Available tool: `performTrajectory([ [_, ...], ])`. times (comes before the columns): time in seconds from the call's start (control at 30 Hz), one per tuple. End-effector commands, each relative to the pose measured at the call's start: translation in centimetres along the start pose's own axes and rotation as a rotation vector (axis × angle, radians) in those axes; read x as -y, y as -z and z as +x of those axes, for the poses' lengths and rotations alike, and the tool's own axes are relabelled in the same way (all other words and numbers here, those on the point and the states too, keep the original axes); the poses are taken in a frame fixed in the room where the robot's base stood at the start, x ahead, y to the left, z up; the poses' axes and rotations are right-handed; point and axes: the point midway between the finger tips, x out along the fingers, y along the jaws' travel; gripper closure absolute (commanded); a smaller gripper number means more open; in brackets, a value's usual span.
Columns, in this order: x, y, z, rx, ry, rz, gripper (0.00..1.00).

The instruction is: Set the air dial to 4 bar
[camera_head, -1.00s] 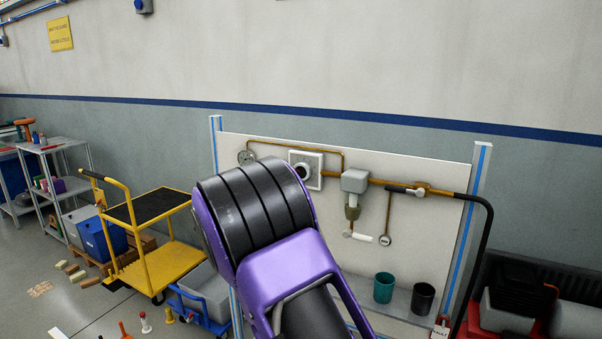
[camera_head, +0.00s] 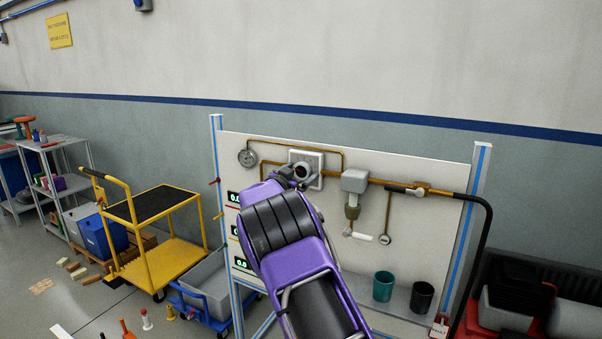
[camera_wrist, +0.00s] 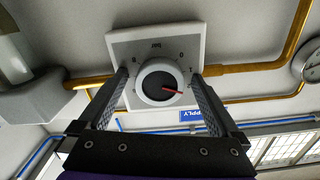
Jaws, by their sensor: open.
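The air dial is a round white knob with a dark face (camera_wrist: 160,82) on a square white plate (camera_wrist: 125,47) marked "bar". In the wrist view its red pointer points right and slightly down, just below what looks like a 1. The numbers at its lower part are hard to read. In the head view the dial plate (camera_head: 318,158) sits on the panel, with the knob partly behind my gripper (camera_head: 297,172). My gripper (camera_wrist: 160,80) is open, its two fingers either side of the knob with a gap visible at each side. I cannot tell how deep they reach.
A round gauge (camera_head: 247,158) is left of the dial. Brown pipes (camera_head: 300,143) run close around the dial plate, and a grey valve body (camera_head: 354,181) is to its right. Digital displays (camera_head: 235,197) show at the panel's left. Two cups (camera_head: 383,286) stand on the shelf below.

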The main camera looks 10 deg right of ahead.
Motion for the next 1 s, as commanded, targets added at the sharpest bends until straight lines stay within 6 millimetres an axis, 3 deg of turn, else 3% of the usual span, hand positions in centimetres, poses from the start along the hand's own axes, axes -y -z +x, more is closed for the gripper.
performTrajectory([
  [0.13, -0.01, 0.0, -0.01, 0.0, 0.0, 0.0, 0.03],
  [0.6, -0.01, 0.01, -0.04, 0.0, 0.0, 0.0, 0.87],
  [1.0, -0.07, -0.08, 0.0, 0.0, -0.001, 0.085, 0.87],
])
